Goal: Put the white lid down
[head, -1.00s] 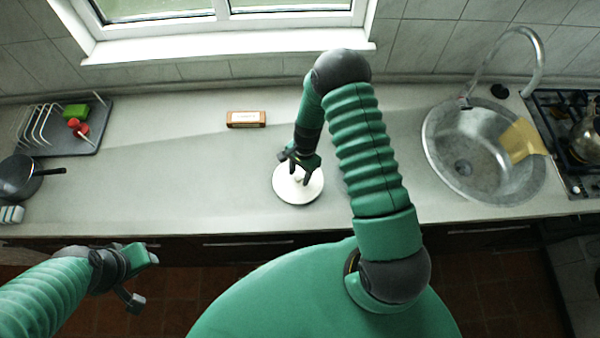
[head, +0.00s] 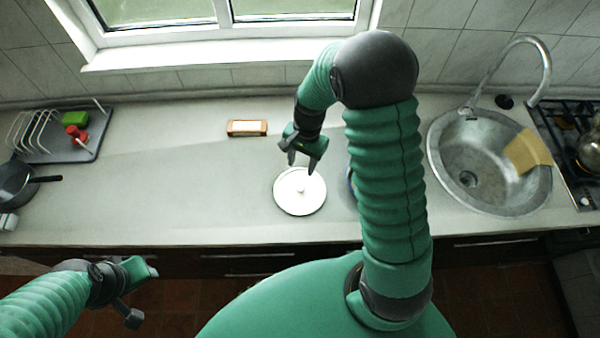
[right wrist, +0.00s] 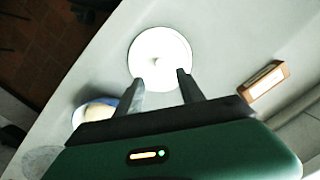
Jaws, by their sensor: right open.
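The white lid (head: 299,192) lies flat on the grey counter with its small knob (head: 301,188) facing up. It also shows in the right wrist view (right wrist: 160,58), round and whole beyond the fingertips. My right gripper (head: 300,170) is open and empty, above the lid's far edge and apart from the knob. In the right wrist view its two fingers (right wrist: 160,82) are spread, with nothing between them. My left gripper (head: 146,292) is spread open and empty, low at the left in front of the counter.
A blue-rimmed pot (right wrist: 97,108) stands beside the lid, mostly hidden by my right arm in the head view. A brown box (head: 247,128) lies behind the lid. A dish rack (head: 62,140) and pan (head: 15,184) are left; a sink (head: 480,200) is right.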

